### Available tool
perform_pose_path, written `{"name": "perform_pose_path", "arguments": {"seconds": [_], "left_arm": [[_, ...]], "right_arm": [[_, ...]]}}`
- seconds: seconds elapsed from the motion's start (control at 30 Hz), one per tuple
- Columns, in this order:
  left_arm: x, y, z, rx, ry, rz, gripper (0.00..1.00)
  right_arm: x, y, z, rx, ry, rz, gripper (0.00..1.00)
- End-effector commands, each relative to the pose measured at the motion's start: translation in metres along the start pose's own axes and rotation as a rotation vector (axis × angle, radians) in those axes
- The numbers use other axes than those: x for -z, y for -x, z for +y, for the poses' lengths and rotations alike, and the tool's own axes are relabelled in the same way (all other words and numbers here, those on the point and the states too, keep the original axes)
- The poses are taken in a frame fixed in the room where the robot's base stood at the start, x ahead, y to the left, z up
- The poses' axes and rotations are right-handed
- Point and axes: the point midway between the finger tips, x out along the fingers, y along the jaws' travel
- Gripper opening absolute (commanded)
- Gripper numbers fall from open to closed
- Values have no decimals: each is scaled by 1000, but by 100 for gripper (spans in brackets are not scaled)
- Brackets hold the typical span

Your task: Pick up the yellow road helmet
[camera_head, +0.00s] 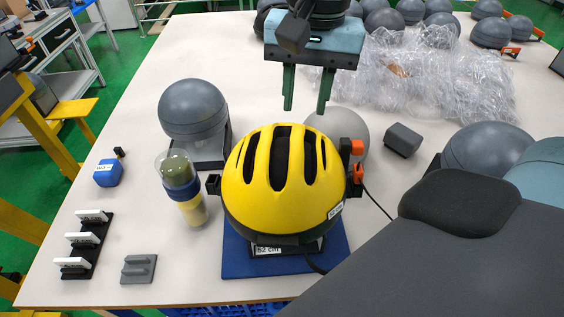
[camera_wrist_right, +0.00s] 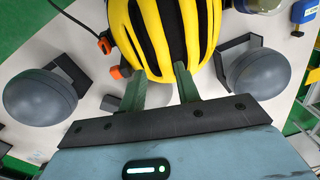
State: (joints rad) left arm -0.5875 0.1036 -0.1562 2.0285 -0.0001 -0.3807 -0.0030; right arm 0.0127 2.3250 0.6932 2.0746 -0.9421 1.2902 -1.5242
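The yellow road helmet (camera_head: 282,180) with dark vents sits upright on a stand over a blue base plate (camera_head: 236,262), at the front middle of the table. Its yellow shell also shows at the top of the right wrist view (camera_wrist_right: 150,30). My right gripper (camera_head: 305,107) points down beyond the helmet's far side in the head view. Its two green fingers are apart with nothing held between them. In the right wrist view the fingertips (camera_wrist_right: 160,76) appear close to the helmet's edge; I cannot tell if they touch it. My left gripper is not in view.
Grey spheres on holders stand left (camera_head: 192,110) and right (camera_head: 486,150) of the helmet. A yellow-and-blue bottle-like object (camera_head: 181,187) stands close at its left. Clear crumpled wrap (camera_head: 425,75) lies behind. An orange clip (camera_head: 358,174) and cable sit at the helmet's right.

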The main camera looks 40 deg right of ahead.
Motion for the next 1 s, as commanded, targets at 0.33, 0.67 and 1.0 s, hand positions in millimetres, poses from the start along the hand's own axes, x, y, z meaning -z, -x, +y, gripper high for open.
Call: {"name": "perform_pose_path", "arguments": {"seconds": [0.33,0.67,1.0], "left_arm": [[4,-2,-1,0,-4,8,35],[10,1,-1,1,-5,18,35],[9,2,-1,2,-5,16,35]], "right_arm": [[1,-21,0,-1,-1,-3,32],[5,-62,-2,-1,-1,-3,32],[5,-67,-3,2,-1,-2,28]]}}
